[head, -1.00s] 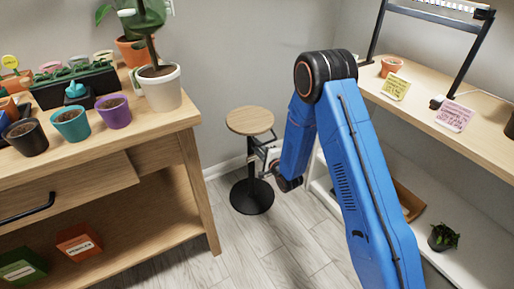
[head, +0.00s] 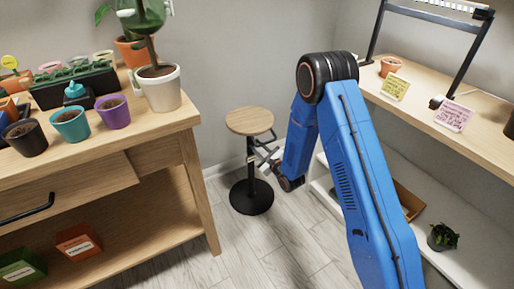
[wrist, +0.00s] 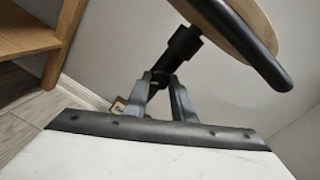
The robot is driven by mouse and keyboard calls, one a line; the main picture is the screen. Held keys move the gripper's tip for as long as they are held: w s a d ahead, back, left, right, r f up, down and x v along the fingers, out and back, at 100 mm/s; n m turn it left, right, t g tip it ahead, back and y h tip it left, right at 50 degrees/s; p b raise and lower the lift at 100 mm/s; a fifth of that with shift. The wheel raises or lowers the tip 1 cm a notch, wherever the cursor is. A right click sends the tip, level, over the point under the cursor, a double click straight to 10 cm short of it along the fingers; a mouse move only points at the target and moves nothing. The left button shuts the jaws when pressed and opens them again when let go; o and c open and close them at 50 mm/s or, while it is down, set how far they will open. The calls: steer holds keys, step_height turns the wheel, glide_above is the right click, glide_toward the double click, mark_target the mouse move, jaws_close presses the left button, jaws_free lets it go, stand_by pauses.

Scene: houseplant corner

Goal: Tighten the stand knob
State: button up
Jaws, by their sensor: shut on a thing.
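The plant stand (head: 249,121) has a round wooden top, a black post and a round black base on the floor, between the workbench and the shelf. In the head view, my gripper (head: 262,158) is at the post just under the top. In the wrist view, my gripper (wrist: 160,86) is shut on the dark stand knob (wrist: 158,79) beside the post's collar. The fingers hide much of the knob. The post and the top's underside (wrist: 225,20) show tilted in this view. A small tan tag (wrist: 119,105) is partly hidden behind the left finger.
The wooden workbench (head: 150,132) on the left carries a white-potted plant (head: 160,88) and several small pots. The shelf (head: 450,112) on the right holds a terracotta pot (head: 392,65) and note cards. Floor is clear in front of the stand.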

steer(key=shift+d+f+m, duration=0.1)
steer(key=shift+f+m, duration=0.05)
steer(key=shift+m, duration=0.55)
steer(key=o, duration=1)
steer(key=v, duration=1.7)
steer(key=shift+s, duration=0.25)
